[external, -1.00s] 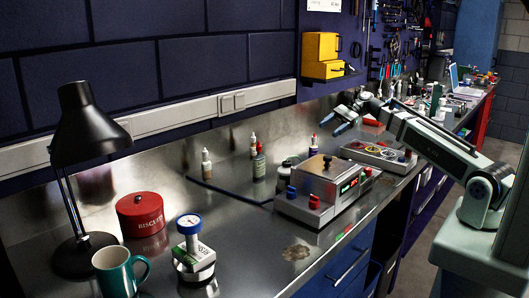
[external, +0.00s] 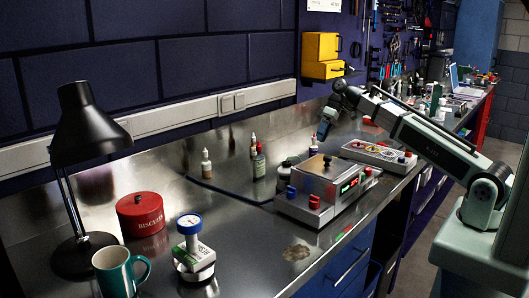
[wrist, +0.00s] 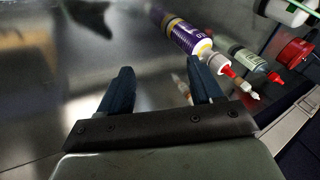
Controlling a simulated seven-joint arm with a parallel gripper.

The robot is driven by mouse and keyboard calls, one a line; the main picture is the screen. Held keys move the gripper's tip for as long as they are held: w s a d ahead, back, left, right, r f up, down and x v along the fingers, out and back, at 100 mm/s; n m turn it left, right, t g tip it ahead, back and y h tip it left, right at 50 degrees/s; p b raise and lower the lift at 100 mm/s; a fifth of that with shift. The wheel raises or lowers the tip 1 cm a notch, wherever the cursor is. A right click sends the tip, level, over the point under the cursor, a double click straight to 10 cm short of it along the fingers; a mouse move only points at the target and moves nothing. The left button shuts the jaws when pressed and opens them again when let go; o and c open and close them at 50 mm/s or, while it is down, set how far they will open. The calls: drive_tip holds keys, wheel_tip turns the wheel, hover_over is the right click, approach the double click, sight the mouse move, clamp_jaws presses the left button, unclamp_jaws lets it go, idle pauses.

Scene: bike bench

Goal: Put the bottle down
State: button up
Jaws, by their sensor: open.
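A purple and white bottle with a yellow band and a red tip (wrist: 186,37) shows in the wrist view, just beyond the tip of my right-hand finger. My gripper (wrist: 163,80) is open, its two dark fingers wide apart with no bottle held between them. In the external view my gripper (external: 323,131) points down above the bench, behind the grey box. The bottle there is mostly hidden behind the gripper; I cannot tell whether a finger touches it.
A grey bottle with a red tip (wrist: 248,61) is beside the purple one. The grey box with red and blue knobs (external: 325,188) stands in front. Other small bottles (external: 206,165) stand along the wall. The steel bench (external: 255,240) is clear at the front middle.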

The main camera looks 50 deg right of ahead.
drive_tip(key=a+n+h, duration=0.1)
drive_tip(key=n+h, duration=0.1)
drive_tip(key=n, duration=0.3)
wheel_tip(320, 180, up, 4)
drive_tip(key=r+n+g+h, duration=0.1)
drive_tip(key=n+h, duration=0.2)
drive_tip(key=n, duration=0.9)
hover_over(314, 145)
drive_tip(key=d, duration=0.2)
drive_tip(key=shift+w+a+f, duration=0.25)
drive_tip(key=shift+w, duration=0.2)
drive_tip(key=shift+s+a+r+n+h, duration=0.25)
drive_tip(key=shift+a+r+n+h, duration=0.15)
drive_tip(key=shift+n, duration=0.5)
drive_tip(key=shift+f, duration=3.75)
drive_tip(key=shift+c, duration=0.4)
clamp_jaws()
drive_tip(key=shift+r, duration=5.05)
